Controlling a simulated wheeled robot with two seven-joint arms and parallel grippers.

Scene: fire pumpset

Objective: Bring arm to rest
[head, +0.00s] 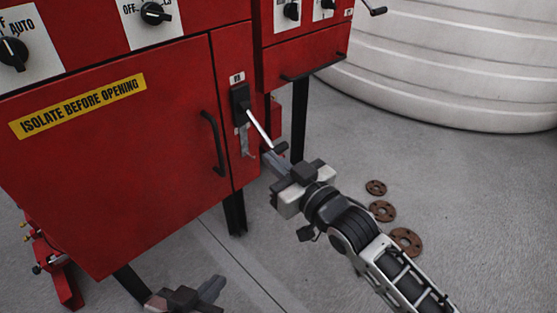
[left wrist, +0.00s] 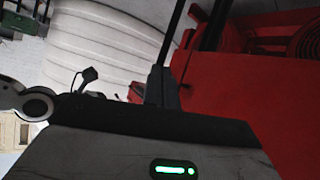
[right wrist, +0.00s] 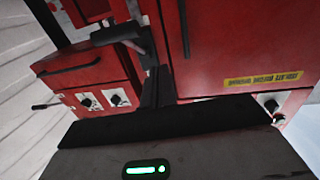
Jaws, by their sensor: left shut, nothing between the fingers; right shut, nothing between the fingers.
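My right gripper (head: 273,157) is shut and empty beside the red cabinet, close to the free end of the switch lever (head: 259,129). I cannot tell whether they touch. The lever slants down and right from its black switch (head: 240,97) on the cabinet's right edge. The right fingers also show in the right wrist view (right wrist: 156,88), in front of the red cabinets. My left gripper (head: 212,287) is shut and empty at the bottom of the head view, low beside the cabinet; its fingers also show in the left wrist view (left wrist: 162,86).
The large red cabinet (head: 120,190) fills the left, with a black door handle (head: 214,143) and yellow warning label (head: 78,105). A second red cabinet (head: 300,55) stands behind. Rusty flanges (head: 382,211) lie on the floor. A white tank (head: 440,60) stands back right.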

